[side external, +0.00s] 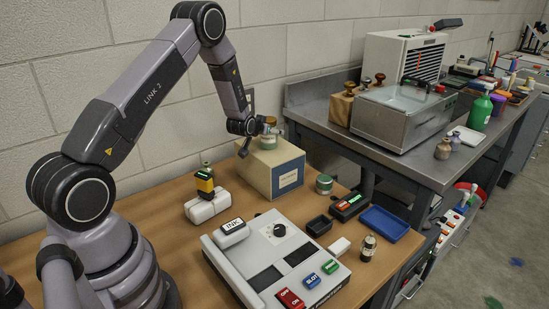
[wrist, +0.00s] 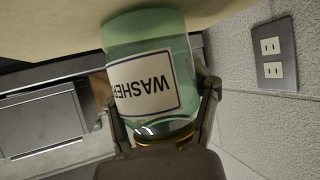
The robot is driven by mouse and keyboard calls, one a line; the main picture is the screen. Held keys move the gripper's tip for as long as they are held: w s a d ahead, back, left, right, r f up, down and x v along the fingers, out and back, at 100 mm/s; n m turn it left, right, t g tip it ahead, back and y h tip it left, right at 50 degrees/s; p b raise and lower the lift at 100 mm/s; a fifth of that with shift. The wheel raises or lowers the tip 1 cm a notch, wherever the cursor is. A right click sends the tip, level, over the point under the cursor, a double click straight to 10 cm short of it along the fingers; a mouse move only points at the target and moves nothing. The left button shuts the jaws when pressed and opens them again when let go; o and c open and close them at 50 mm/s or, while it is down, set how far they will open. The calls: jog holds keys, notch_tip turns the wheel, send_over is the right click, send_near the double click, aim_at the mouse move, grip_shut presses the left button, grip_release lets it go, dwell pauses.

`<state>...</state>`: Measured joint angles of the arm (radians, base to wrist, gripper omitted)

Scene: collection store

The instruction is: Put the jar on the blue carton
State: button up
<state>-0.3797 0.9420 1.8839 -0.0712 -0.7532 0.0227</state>
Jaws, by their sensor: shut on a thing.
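The jar (side external: 268,141) is pale green glass with a gold-coloured lid. In the wrist view the jar (wrist: 150,45) appears upside down, with a white label reading WASHER. My gripper (side external: 262,128) is shut on it, with one finger on each side in the wrist view (wrist: 163,108).
A small green tin (side external: 324,184) stands right of the carton. A metal bench (side external: 390,165) is behind, right; the wall is close behind.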

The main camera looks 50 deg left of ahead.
jog(key=o, duration=1.2)
jog(key=shift+o, duration=0.2)
